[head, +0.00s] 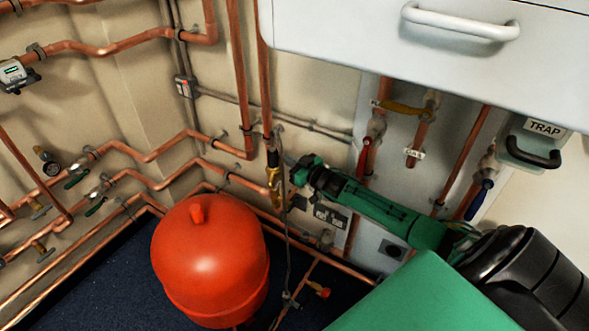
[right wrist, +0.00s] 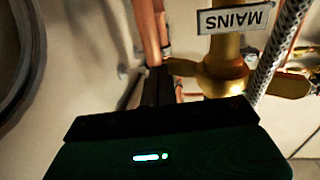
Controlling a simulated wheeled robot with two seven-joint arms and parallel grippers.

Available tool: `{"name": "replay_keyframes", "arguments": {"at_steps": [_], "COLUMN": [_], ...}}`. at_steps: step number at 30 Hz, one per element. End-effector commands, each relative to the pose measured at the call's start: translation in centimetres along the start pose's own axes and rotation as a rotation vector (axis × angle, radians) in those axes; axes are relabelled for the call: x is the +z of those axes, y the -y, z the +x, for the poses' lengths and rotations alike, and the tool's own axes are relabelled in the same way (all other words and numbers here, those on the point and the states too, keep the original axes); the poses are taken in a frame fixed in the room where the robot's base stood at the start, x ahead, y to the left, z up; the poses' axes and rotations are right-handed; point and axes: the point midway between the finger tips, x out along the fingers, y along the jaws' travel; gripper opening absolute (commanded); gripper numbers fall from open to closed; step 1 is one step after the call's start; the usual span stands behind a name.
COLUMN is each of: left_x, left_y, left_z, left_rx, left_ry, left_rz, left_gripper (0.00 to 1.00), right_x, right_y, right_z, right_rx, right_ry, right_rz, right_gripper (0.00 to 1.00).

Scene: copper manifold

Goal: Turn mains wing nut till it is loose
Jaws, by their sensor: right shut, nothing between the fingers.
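The mains wing nut (right wrist: 226,75) is brass, with one wing to the left and one to the right in the right wrist view. A MAINS label (right wrist: 232,18), upside down there, hangs just above it. In the head view the brass mains fitting (head: 274,176) sits on a copper pipe behind the red tank. My right gripper (head: 290,161) reaches it from the right. Its dark fingers (right wrist: 153,86) are shut and empty, close beside the tip of the left wing; I cannot tell whether they touch it. My left gripper is not in view.
A braided hose (right wrist: 281,45) runs close right of the nut. The red tank (head: 210,262) stands in front on the floor. A white cabinet (head: 340,35) overhangs above my right arm. Red-handled (head: 364,157) and blue-handled (head: 480,199) valves are on the wall nearby.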

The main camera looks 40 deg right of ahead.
Motion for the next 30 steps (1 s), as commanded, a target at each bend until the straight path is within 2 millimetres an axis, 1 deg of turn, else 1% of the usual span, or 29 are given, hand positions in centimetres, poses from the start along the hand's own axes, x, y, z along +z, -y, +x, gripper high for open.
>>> {"name": "replay_keyframes", "arguments": {"at_steps": [15, 19, 23, 28, 30], "left_x": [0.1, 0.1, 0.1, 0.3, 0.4], "left_y": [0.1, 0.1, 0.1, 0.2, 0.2], "left_z": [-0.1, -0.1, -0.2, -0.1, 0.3], "left_rx": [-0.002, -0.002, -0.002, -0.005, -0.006], "left_ry": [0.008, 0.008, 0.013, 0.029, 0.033], "left_rz": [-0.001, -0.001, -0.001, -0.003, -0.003], "left_gripper": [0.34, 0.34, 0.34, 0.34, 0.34], "right_x": [-0.2, -0.2, -0.1, 0.0, 0.0], "right_y": [0.0, 0.0, 0.0, 0.0, 0.0], "right_z": [0.2, -0.1, -1.2, -3.7, -4.7], "right_rx": [0.0, 0.0, 0.0, 0.0, 0.0], "right_ry": [-0.004, -0.003, -0.002, 0.002, 0.002], "right_rz": [0.001, 0.001, 0.002, 0.001, 0.0], "right_gripper": [0.0, 0.0, 0.0, 0.0, 0.0]}}
